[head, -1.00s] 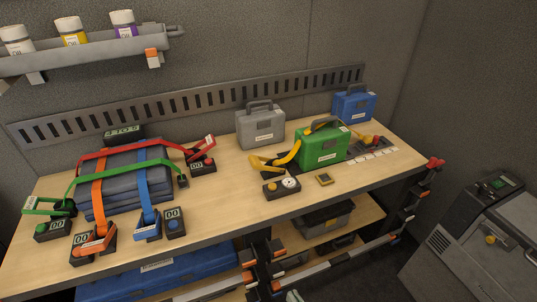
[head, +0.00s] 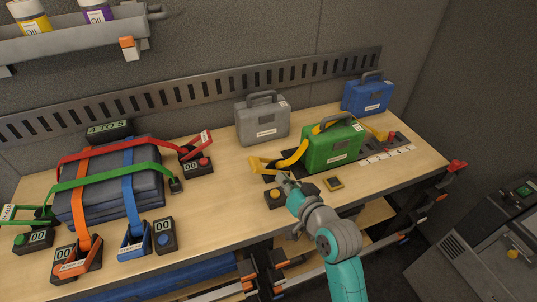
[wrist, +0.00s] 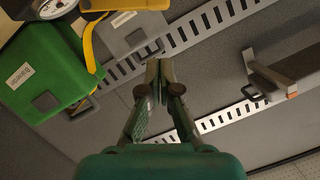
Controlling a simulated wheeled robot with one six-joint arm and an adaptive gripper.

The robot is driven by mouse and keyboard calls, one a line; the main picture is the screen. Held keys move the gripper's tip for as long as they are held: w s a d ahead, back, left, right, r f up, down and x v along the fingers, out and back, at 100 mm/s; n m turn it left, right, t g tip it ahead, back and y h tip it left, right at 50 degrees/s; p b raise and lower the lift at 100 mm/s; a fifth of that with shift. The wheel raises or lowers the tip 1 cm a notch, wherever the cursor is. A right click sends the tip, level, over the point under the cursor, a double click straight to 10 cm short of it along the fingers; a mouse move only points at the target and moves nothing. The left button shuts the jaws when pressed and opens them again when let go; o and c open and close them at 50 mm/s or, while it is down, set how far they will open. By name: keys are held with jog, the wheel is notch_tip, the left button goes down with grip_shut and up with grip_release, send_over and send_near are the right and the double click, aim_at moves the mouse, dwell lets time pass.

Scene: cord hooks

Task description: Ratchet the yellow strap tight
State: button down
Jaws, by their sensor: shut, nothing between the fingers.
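The yellow strap (head: 293,157) runs over the green case (head: 335,150) on the bench. Its yellow ratchet handle (head: 261,167) lies at the case's left side. My gripper (head: 285,179) is shut and empty at the bench's front, close to the handle. Whether it touches the handle I cannot tell. In the wrist view my fingertips (wrist: 158,68) are together, with the yellow handle (wrist: 125,4) at the top edge and the green case (wrist: 48,75) at left. My gripper partly hides the gauge box (head: 273,198).
A grey case (head: 262,120) and a blue case (head: 368,95) stand behind. At left, red, green, orange and blue straps cross stacked dark pads (head: 112,185), with ratchets and counters around.

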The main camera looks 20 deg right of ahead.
jog(key=shift+w+d+r, duration=0.25)
jog(key=shift+w+r, duration=0.15)
jog(key=shift+w, duration=0.15)
jog(key=shift+w+d+r, duration=0.25)
jog(key=shift+w+r, duration=0.1)
jog(key=shift+w, duration=0.15)
send_over(262, 168)
jog(key=d, duration=0.2)
notch_tip(262, 168, down, 2)
jog(key=f, duration=0.1)
jog(key=a+f, duration=0.1)
jog(key=f, duration=0.1)
jog(key=shift+w+a, duration=0.1)
jog(key=shift+a, duration=0.15)
jog(key=shift+a+f, duration=0.2)
jog(key=shift+f, duration=0.2)
